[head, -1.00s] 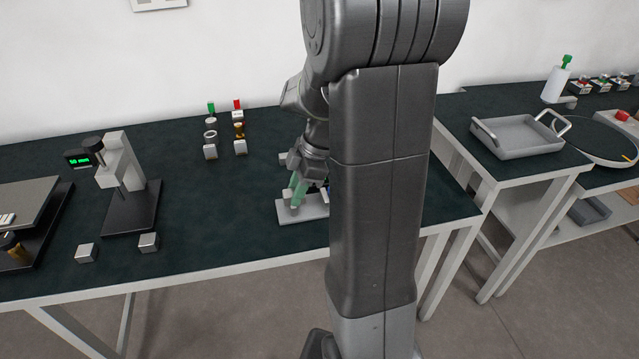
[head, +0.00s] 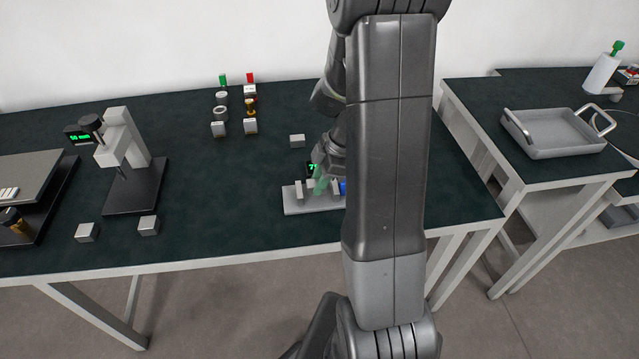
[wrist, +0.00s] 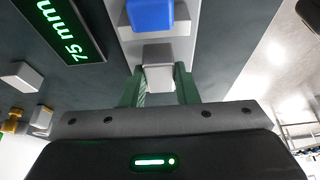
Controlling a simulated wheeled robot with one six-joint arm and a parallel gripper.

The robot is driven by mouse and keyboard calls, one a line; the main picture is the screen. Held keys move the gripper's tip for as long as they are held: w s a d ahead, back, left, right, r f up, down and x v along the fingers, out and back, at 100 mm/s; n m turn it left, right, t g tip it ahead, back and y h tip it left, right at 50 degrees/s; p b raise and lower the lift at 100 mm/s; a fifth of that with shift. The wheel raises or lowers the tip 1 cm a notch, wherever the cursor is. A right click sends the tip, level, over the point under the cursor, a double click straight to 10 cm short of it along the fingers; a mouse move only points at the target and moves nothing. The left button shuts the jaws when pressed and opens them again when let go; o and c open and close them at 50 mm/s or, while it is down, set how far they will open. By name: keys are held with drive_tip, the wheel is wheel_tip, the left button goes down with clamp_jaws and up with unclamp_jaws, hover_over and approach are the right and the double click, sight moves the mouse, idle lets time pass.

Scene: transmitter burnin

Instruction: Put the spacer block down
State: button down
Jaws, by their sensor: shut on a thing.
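My gripper (wrist: 158,92) has green fingers and is shut on a small pale block, the spacer block (wrist: 159,78). In the head view my gripper (head: 322,184) is low over the pale grey fixture plate (head: 292,207), partly hidden by my own arm. The wrist view shows the fixture plate (wrist: 205,30) beyond the fingers, with a darker grey block (wrist: 157,53) and a blue block (wrist: 150,14) on it. I cannot tell whether the held block touches the plate.
A display (wrist: 62,25) reading 75 mm stands beside the plate. A loose metal cube (head: 297,140) lies behind it. A press-like gauge (head: 125,150) and two cubes are at left; small parts stand at the back. A grey tray (head: 558,133) is on the right table.

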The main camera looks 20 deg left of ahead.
drive_tip(key=shift+f, duration=0.8)
drive_tip(key=shift+f, duration=0.2)
drive_tip(key=c, duration=1.1)
unclamp_jaws()
drive_tip(key=shift+r, duration=0.1)
drive_tip(key=v, duration=1.2)
drive_tip(key=shift+r, duration=0.15)
drive_tip(key=shift+a, duration=0.1)
